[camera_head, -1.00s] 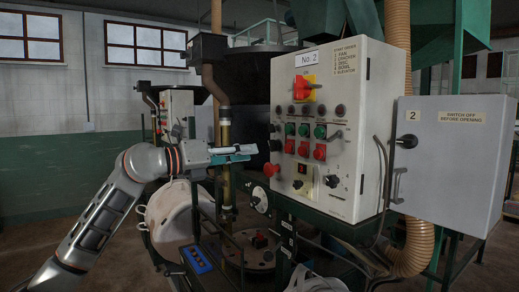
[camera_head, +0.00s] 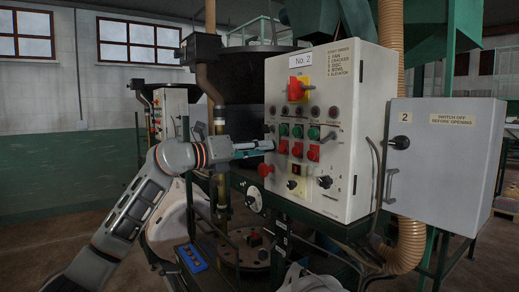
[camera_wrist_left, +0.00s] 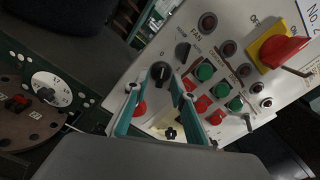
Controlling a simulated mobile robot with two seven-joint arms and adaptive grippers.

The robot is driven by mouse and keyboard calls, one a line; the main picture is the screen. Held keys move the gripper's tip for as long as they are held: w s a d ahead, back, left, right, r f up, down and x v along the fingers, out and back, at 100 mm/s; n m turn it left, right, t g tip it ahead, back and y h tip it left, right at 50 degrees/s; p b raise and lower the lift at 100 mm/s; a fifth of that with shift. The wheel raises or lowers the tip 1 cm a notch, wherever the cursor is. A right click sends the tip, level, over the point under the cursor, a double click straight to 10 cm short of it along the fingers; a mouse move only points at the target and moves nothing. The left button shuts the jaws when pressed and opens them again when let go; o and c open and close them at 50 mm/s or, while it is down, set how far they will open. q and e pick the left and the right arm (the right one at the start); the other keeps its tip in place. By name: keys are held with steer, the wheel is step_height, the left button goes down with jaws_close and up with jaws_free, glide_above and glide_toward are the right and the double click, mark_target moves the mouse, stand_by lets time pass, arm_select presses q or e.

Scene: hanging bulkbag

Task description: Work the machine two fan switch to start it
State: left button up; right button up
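The No. 2 control panel (camera_head: 345,185) is a pale upright box with a red-on-yellow main switch (camera_head: 297,88). In the left wrist view, the FAN label is near a lamp and a black selector (camera_wrist_left: 182,52); a black knob (camera_wrist_left: 159,72) sits below them. My left gripper (camera_head: 268,146) is at the panel's left edge in the head view. In the left wrist view its teal fingers (camera_wrist_left: 160,88) are apart, with the black knob just beyond and between their tips. I cannot tell whether they touch it. My right gripper is not in view.
A red stop button (camera_head: 265,170) is below the gripper. Green buttons (camera_wrist_left: 205,71) and red buttons (camera_wrist_left: 201,104) are close to the right finger.

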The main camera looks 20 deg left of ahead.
arm_select(q)
jaws_close()
steer(key=shift+m, duration=0.3)
steer(key=m, duration=1.1)
steer(key=shift+w+a+p, duration=0.1)
steer(key=shift+p, duration=0.3)
steer(key=shift+m, duration=0.3)
jaws_free()
